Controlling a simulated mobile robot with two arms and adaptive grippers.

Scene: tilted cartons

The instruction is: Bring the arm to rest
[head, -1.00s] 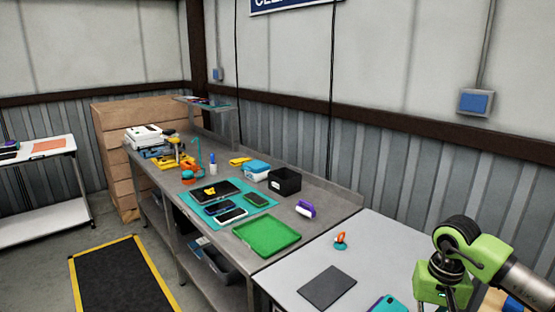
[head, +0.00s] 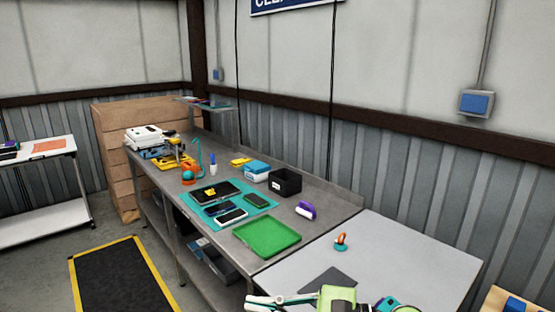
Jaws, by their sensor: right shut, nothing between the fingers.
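My right arm (head: 337,298) shows at the bottom edge, green with dark and teal parts near it. My right gripper (head: 256,302) points left from it, pale and slim. It is shut and empty, over the front-left edge of the white table (head: 400,245). The lower part of the gripper and most of the arm are cut off by the frame. My left gripper is not in view.
A dark grey mat (head: 330,281) lies close beyond the gripper, partly hidden. An orange and teal tool (head: 341,242) stands farther back. The steel bench (head: 275,215) holds a green tray (head: 267,236), a black bin (head: 285,181) and phones on a teal mat. The white table's right side is clear.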

